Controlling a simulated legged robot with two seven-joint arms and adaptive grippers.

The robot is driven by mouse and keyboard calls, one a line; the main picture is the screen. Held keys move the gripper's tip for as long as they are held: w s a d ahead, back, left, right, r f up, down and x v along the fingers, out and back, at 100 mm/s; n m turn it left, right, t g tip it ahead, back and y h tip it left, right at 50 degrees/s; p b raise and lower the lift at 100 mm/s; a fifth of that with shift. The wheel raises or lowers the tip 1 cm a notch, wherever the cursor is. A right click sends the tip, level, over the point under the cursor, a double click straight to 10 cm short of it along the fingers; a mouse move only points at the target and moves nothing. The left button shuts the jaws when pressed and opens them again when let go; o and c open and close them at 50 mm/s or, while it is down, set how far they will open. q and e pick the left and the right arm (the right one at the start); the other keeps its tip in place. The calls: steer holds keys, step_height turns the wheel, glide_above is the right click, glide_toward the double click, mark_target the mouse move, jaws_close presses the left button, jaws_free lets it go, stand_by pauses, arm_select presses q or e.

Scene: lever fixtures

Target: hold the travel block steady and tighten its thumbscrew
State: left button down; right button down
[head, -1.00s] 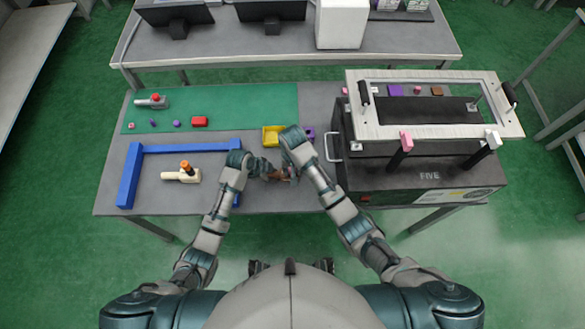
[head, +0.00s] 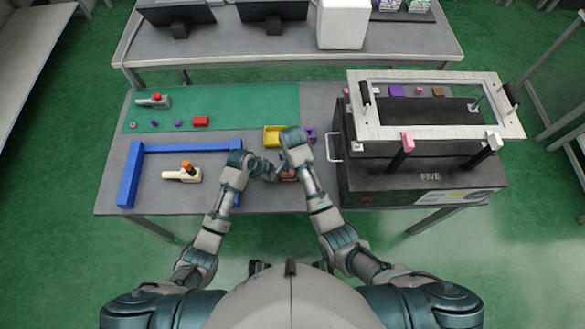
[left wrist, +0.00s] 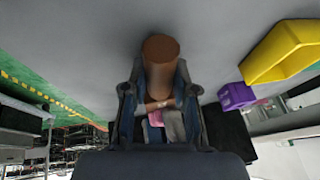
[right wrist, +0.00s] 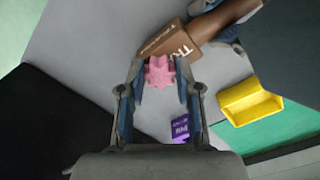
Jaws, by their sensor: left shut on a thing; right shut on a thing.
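The brown travel block (right wrist: 168,42) has light lettering and a round brown handle. The handle (left wrist: 160,62) sits between the fingers of my left gripper (left wrist: 158,98), which is shut on it. My right gripper (right wrist: 158,88) is shut on the pink star-shaped thumbscrew (right wrist: 160,72) at the block's side. In the head view my left gripper (head: 270,172) and right gripper (head: 288,164) meet close together near the table's front. The block (head: 289,175) is small and partly covered by them there.
A yellow bin (head: 275,136) and a purple piece (head: 310,134) stand just behind the grippers. A black machine (head: 420,185) with a raised frame is close on the right. A blue rail (head: 190,147) and a cream lever fixture (head: 184,174) are on the left.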

steer(key=shift+w, duration=0.1)
stand_by(0.4)
steer(key=c, duration=0.8)
jaws_free()
